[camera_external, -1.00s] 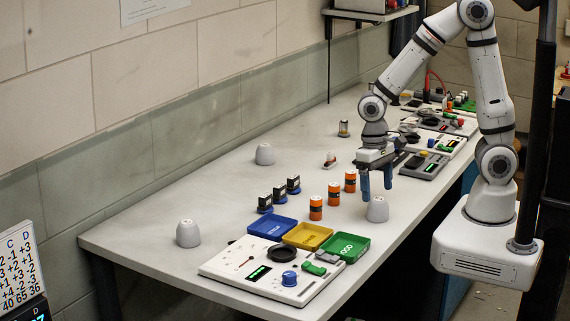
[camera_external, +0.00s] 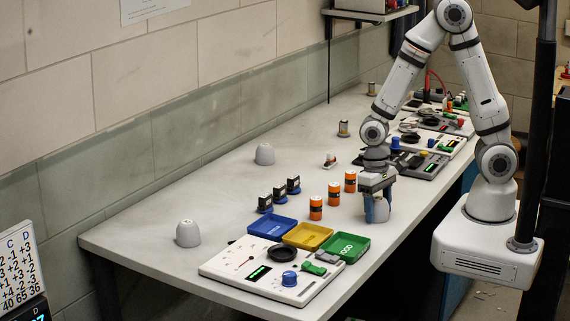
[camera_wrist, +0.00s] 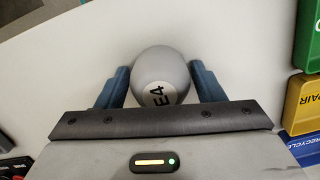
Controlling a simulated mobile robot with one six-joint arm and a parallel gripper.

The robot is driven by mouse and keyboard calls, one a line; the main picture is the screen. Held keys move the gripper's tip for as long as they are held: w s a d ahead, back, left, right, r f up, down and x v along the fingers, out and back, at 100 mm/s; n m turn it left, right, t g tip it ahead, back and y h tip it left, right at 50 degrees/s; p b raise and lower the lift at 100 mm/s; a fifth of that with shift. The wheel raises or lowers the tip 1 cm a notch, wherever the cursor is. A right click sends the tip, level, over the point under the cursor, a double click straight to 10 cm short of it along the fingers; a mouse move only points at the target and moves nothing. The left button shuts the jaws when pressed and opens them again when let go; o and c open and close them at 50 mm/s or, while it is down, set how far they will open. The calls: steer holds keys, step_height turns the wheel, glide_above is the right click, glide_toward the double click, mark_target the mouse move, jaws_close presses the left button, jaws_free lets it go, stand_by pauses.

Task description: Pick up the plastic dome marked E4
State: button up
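The pale grey dome marked E4 (camera_wrist: 160,78) stands on the bench, its mark readable in the wrist view. In the external view the dome (camera_external: 380,213) is partly hidden by my gripper (camera_external: 377,208). My gripper, also in the wrist view (camera_wrist: 160,72), is lowered over the dome with one blue finger on each side. The fingers look still spread, very close to the dome's sides; contact is hard to tell.
Green (camera_external: 346,247), yellow (camera_external: 308,235) and blue (camera_external: 271,227) trays sit left of my gripper. Orange cylinders (camera_external: 333,195) stand nearby. Two other pale domes (camera_external: 188,233) (camera_external: 264,154) stand farther left. Bare bench lies towards the wall.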

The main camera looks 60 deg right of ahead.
steer(key=c, duration=0.6)
steer(key=shift+c, duration=0.2)
